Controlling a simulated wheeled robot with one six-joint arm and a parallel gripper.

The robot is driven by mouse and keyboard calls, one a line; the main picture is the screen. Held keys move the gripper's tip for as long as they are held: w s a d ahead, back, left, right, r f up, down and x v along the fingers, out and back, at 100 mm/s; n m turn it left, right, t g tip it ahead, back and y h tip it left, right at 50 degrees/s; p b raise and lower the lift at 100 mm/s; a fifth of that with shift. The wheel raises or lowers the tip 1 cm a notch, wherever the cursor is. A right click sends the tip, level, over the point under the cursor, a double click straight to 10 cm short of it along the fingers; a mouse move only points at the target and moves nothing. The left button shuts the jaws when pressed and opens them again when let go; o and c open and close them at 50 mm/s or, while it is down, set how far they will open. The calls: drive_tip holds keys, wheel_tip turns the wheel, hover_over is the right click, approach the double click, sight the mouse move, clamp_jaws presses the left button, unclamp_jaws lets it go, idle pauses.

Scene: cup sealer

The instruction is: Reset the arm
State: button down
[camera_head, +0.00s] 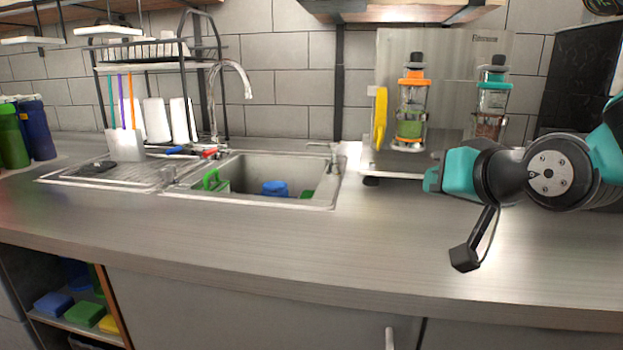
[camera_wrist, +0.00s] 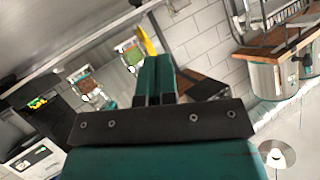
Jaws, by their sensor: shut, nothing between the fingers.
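My arm comes in from the right edge in the head view, above the right part of the counter (camera_head: 330,255). Its teal and black links lie near the front of the sealer machine, and I cannot make out the fingers clearly there. In the wrist view my gripper (camera_wrist: 154,62) shows as two teal fingers lying side by side, shut and with nothing between them. The picture there is tilted. The fingers point toward the wall and the shelf area.
A steel machine (camera_head: 385,60) stands at the back right, holding an orange-topped container (camera_head: 411,100) and a teal-topped container (camera_head: 491,100). A yellow object (camera_head: 380,118) hangs beside them. A sink (camera_head: 325,185) is at centre left. The front counter is clear.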

drive_tip(key=s+a+f+n+g+b, duration=0.1)
drive_tip(key=s+f+g, duration=0.1)
drive_tip(key=s+f, duration=0.1)
drive_tip(key=s+a+f+n+g+b, duration=0.1)
drive_tip(key=s+f+g, duration=0.1)
drive_tip(key=s+f, duration=0.1)
drive_tip(key=s+a+f+n+g+b, duration=0.1)
drive_tip(key=s+f+g, duration=0.1)
drive_tip(key=s+f, duration=0.2)
drive_tip(key=shift+a+f+g+y+b, duration=0.25)
drive_tip(key=shift+f+g+y+b, duration=0.05)
drive_tip(key=shift+f+y, duration=0.15)
drive_tip(key=s+f+n+g+b, duration=0.35)
drive_tip(key=s+f+g, duration=0.25)
drive_tip(key=s, duration=0.6)
wheel_tip(320, 180, up, 17)
drive_tip(key=p, duration=1.8)
drive_tip(key=shift+r+n+h, duration=0.2)
drive_tip(key=shift+n+h, duration=0.15)
drive_tip(key=shift+h, duration=0.1)
